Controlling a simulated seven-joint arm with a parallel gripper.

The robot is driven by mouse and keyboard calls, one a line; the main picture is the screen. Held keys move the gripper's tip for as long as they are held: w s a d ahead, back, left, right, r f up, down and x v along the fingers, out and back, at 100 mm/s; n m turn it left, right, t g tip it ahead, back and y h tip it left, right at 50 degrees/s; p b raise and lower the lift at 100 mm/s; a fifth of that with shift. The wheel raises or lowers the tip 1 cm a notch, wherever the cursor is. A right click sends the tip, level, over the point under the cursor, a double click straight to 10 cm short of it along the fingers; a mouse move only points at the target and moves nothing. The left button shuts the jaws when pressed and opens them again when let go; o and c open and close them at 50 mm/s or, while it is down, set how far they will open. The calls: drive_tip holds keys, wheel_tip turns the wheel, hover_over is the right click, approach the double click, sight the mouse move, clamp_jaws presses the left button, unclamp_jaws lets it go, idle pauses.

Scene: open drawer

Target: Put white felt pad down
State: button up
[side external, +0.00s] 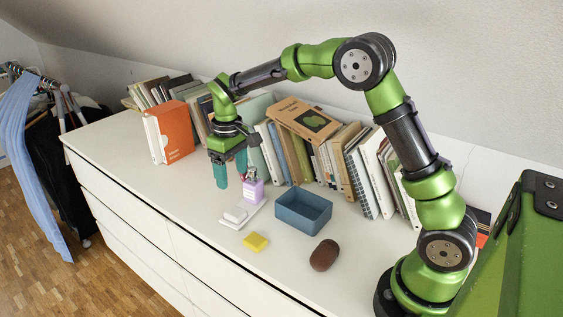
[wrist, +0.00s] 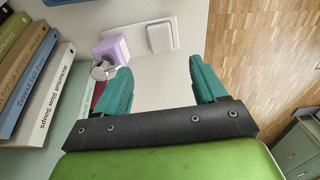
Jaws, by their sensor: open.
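The white felt pad, a small rounded block (side external: 235,215), lies on a flat white tray (side external: 255,209) on the dresser top. In the wrist view the pad (wrist: 160,38) and the tray (wrist: 138,40) are beyond the fingertips. My gripper (side external: 231,173) is above the dresser top, behind the tray, with its teal fingers pointing down. Its fingers stand apart with nothing between them in the wrist view (wrist: 161,70). The pad is clear of both fingers.
A blue open bin (side external: 303,211), yellow block (side external: 255,242) and brown rounded object (side external: 324,255) are nearby. Books (side external: 300,120) line the wall; an orange box (side external: 174,132) stands left.

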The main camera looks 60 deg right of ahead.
drive_tip(key=s+r+m+t, duration=0.1)
drive_tip(key=s+r+t, duration=0.1)
drive_tip(key=s+r, duration=0.5)
drive_tip(key=s+a+r+m+t+y, duration=0.1)
drive_tip(key=s+r+m+t, duration=0.1)
drive_tip(key=s, duration=0.6)
drive_tip(key=s+a+r+m+t+y, duration=0.1)
drive_tip(key=s+m+t, duration=0.1)
drive_tip(key=s, duration=0.7)
drive_tip(key=shift+a+r+t, duration=0.35)
drive_tip(key=shift+r+t, duration=0.05)
drive_tip(key=shift+t, duration=0.2)
